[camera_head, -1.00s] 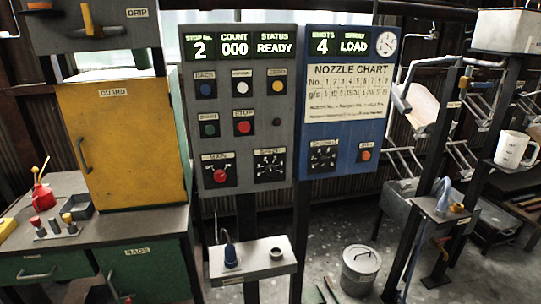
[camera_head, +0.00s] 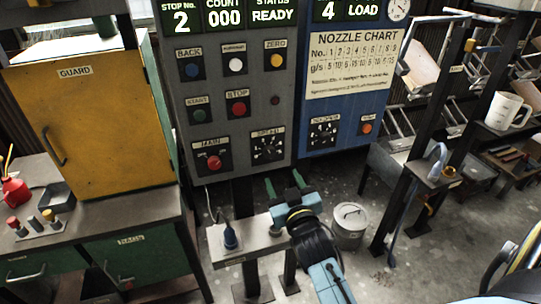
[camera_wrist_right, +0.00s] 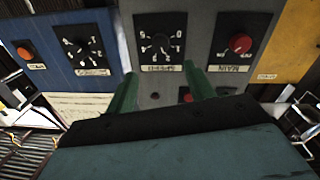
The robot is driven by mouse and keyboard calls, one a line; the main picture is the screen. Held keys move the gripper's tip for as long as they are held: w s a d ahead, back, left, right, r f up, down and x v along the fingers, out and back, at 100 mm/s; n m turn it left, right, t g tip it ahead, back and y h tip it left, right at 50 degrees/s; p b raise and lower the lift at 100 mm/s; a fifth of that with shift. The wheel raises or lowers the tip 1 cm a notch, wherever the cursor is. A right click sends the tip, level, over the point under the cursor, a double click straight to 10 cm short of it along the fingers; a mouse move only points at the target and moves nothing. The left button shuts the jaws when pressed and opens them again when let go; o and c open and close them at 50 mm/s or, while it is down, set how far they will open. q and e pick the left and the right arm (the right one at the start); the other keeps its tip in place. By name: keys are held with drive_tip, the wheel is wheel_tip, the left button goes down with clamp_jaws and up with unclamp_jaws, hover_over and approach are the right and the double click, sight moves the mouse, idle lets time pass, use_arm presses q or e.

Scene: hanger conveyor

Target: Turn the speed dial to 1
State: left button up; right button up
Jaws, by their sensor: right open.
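The speed dial (camera_head: 267,147) is a black square plate with a round knob and pale numbers, low on the grey control panel (camera_head: 285,110). In the right wrist view the speed dial (camera_wrist_right: 160,44) appears upside down, just beyond my fingertips; its exact setting is too small to read. My right gripper (camera_head: 284,184) is open and empty, its green fingers pointing up at the panel, below the speed dial. In the right wrist view the gripper (camera_wrist_right: 160,84) shows its two fingers apart, and the dial lies beyond the gap between them. My left gripper is not in view.
The red main switch (camera_head: 213,162) is left of the speed dial. The nozzle dial (camera_head: 323,133) is right of it on the blue panel. A small shelf (camera_head: 262,246) with a blue-handled tool is below. A lidded bin (camera_head: 349,225) stands on the floor.

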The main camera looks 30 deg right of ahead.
sight(270, 154)
drive_tip(key=x, duration=0.9)
drive_tip(key=shift+w, duration=0.35)
drive_tip(key=shift+w+d, duration=0.2)
drive_tip(key=shift+w, duration=0.3)
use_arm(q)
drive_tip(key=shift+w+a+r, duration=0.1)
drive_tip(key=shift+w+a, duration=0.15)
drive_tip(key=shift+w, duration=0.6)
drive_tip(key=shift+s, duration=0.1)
use_arm(e)
drive_tip(key=shift+c, duration=0.6)
drive_tip(key=c, duration=0.8)
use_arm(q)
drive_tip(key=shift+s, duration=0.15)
use_arm(e)
drive_tip(key=shift+c, duration=0.2)
